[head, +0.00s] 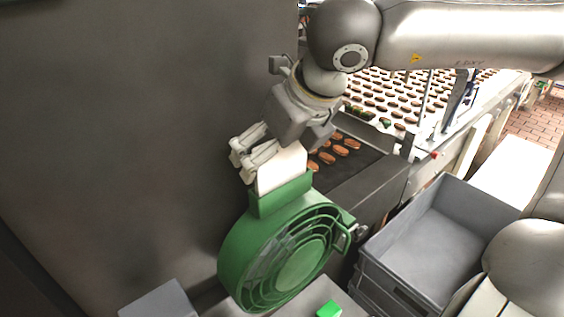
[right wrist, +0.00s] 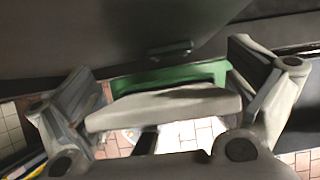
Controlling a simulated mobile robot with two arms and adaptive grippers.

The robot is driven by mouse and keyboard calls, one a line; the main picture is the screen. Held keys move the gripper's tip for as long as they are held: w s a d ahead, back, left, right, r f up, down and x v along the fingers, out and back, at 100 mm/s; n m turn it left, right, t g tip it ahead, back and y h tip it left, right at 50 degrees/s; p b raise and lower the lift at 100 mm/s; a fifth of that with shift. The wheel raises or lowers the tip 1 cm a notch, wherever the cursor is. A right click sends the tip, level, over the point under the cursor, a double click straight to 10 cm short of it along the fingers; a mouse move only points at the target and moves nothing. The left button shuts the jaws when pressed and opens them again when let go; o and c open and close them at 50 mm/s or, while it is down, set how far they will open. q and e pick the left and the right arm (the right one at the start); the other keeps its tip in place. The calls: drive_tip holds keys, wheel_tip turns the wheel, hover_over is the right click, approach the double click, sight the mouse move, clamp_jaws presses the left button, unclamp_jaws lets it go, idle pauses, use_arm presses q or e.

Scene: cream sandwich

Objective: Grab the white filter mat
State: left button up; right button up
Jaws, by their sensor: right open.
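The white filter mat (head: 283,170) stands upright in the slot at the top of the green round fan housing (head: 233,248). In the right wrist view the mat (right wrist: 165,107) shows as a pale slab in front of the green housing edge (right wrist: 168,76). My right gripper (head: 243,161) is at the mat's upper part, and its open fingers lie on either side of the mat in the wrist view. I cannot tell whether either finger touches it. The gripper's palm side hides part of the mat's top in the head view. My left gripper is not in view.
A grey crate (head: 376,265) stands to the right of the fan housing. A conveyor with rows of brown sandwich biscuits (head: 392,92) runs behind. A large dark grey panel (head: 120,130) fills the left. A green button (head: 329,309) is at the bottom.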

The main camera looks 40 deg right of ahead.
drive_tip(key=shift+w+f, duration=0.1)
drive_tip(key=c, duration=0.8)
